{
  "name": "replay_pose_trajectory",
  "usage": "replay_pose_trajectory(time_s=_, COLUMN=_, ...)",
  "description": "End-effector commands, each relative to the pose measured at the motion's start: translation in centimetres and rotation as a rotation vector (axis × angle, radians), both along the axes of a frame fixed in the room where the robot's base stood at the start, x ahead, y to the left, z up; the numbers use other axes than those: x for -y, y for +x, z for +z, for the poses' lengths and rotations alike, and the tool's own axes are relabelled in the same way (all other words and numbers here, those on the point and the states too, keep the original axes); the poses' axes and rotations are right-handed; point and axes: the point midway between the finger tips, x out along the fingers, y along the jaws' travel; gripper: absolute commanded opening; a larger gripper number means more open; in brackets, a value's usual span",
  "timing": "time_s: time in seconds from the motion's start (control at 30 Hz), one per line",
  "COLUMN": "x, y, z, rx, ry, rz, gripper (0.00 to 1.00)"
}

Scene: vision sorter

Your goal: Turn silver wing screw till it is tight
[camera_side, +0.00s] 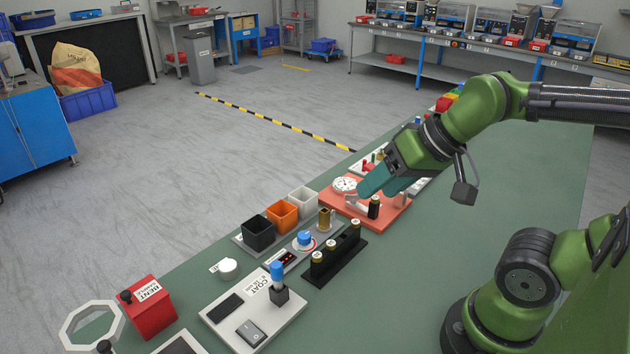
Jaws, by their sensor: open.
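A salmon-coloured board (394,221) lies on the green table under my gripper. It carries a white round dial (344,184) and a dark cylinder with a brass-coloured top (374,207). A small silver-grey part (351,199) shows between them, just below the fingertips; it may be the silver wing screw, but it is too small to be sure. My gripper (365,192) has teal fingers pointing down and left, low over the board. It is open. The fingers hide part of the board, and I cannot tell whether they touch anything.
Black (258,234), orange (283,216) and white (303,201) bins stand left of the board. A black rack (335,260) with brass-topped cylinders is in front of it. A white switch panel (285,315) and a red box (148,306) are nearer.

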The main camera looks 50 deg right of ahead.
Motion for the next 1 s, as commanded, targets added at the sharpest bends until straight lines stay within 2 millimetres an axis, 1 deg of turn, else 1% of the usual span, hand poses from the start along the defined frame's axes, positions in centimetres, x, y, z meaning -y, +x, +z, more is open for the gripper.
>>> replay_pose_trajectory(time_s=0.03, x=0.3, y=0.3, z=-0.7, rx=-0.032, ry=0.003, rz=-0.012, gripper=0.46)
replay_pose_trajectory(time_s=0.1, x=1.0, y=1.4, z=-0.9, rx=-0.068, ry=0.006, rz=-0.034, gripper=0.35)
replay_pose_trajectory(time_s=0.13, x=1.5, y=2.1, z=-1.0, rx=-0.086, ry=0.006, rz=-0.047, gripper=0.32)
replay_pose_trajectory(time_s=0.27, x=4.2, y=5.8, z=-1.1, rx=-0.18, ry=-0.045, rz=-0.019, gripper=0.32)
replay_pose_trajectory(time_s=0.4, x=8.2, y=10.0, z=-1.7, rx=-0.276, ry=-0.155, rz=0.129, gripper=0.32)
replay_pose_trajectory(time_s=0.47, x=10.1, y=11.7, z=-2.2, rx=-0.319, ry=-0.205, rz=0.214, gripper=0.32)
replay_pose_trajectory(time_s=0.5, x=11.5, y=12.7, z=-2.6, rx=-0.346, ry=-0.24, rz=0.282, gripper=0.32)
replay_pose_trajectory(time_s=0.57, x=13.6, y=14.2, z=-3.3, rx=-0.387, ry=-0.292, rz=0.395, gripper=0.32)
replay_pose_trajectory(time_s=0.6, x=14.9, y=15.2, z=-3.8, rx=-0.413, ry=-0.326, rz=0.482, gripper=0.32)
replay_pose_trajectory(time_s=0.7, x=17.8, y=16.9, z=-4.6, rx=-0.458, ry=-0.4, rz=0.7, gripper=0.32)
replay_pose_trajectory(time_s=0.8, x=19.5, y=18.0, z=-4.6, rx=-0.469, ry=-0.458, rz=0.901, gripper=0.32)
replay_pose_trajectory(time_s=0.93, x=19.9, y=18.5, z=-3.0, rx=-0.439, ry=-0.519, rz=1.097, gripper=0.32)
replay_pose_trajectory(time_s=1.0, x=19.7, y=18.2, z=-2.9, rx=-0.431, ry=-0.527, rz=1.167, gripper=0.32)
